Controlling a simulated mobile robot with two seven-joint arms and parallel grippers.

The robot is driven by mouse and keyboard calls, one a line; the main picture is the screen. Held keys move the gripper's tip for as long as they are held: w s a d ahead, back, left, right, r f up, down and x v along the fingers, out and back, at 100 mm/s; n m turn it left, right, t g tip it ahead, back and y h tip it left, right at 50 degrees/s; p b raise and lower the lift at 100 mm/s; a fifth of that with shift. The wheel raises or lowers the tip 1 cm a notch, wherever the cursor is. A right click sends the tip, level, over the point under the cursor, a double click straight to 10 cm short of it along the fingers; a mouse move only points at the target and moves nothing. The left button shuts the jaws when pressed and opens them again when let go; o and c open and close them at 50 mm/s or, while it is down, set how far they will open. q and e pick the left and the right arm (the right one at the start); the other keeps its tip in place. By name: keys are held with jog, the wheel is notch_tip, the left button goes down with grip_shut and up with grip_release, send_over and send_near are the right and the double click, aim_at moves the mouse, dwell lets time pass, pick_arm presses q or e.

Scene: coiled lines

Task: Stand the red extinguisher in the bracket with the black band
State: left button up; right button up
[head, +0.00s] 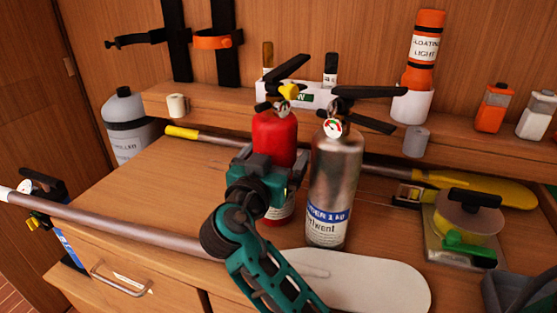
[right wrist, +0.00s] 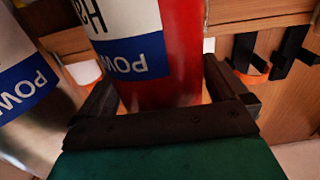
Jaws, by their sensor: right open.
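The red extinguisher (head: 274,136) stands upright on the bench in the head view, its lower body partly hidden by my arm. My right gripper (head: 274,168) is open, with its fingers on either side of the red body. The right wrist view also shows the red extinguisher (right wrist: 182,60) between the open fingers (right wrist: 160,85); contact cannot be told. The bracket with the black band (head: 136,39) is on the back wall at upper left and looks empty. My left gripper is not in view.
A silver extinguisher (head: 335,180) stands close to the right of the red one. The bracket with the orange band (head: 212,40) is beside the black-banded one. A shelf (head: 210,112) holding an orange light (head: 425,48) runs below them. A long pole (head: 110,225) crosses the front left.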

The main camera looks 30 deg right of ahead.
jog(key=shift+c, duration=0.6)
jog(key=c, duration=1.6)
jog(key=shift+r, duration=0.3)
jog(key=shift+c, duration=0.5)
jog(key=shift+r, duration=0.1)
